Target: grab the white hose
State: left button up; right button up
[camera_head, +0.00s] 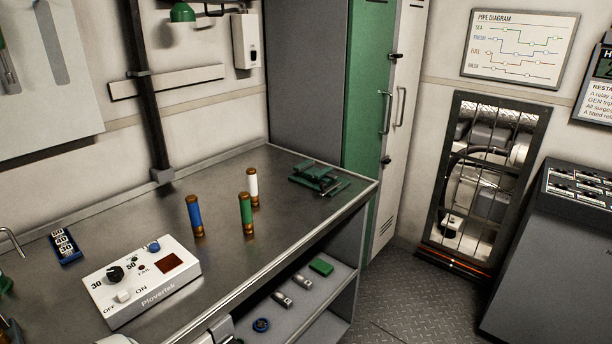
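The white hose (252,188) is a short white cylinder with brass-coloured ends. It stands upright on the metal workbench (300,215), towards the back. A similar green hose (246,214) stands just in front of it, and a blue hose (195,216) stands to the left. Neither of my grippers can be made out in the head view. Pale parts at the bottom edge look like pieces of my own arms, with no fingers visible. Nothing is seen touching the white hose.
A white control box (150,282) sits at the bench front, with a blue number block (65,246) behind it to the left. A green vise-like tool (315,174) lies at the back right corner. The lower shelf (310,304) holds small items. Bench space around the hoses is clear.

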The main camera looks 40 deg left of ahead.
aim_at(251, 172)
jog(key=i+l+u, duration=0.1)
jog(key=i+u, duration=0.3)
jog(key=i+l+u, duration=0.2)
jog(key=i+u, duration=0.25)
jog(key=i+l+u, duration=0.4)
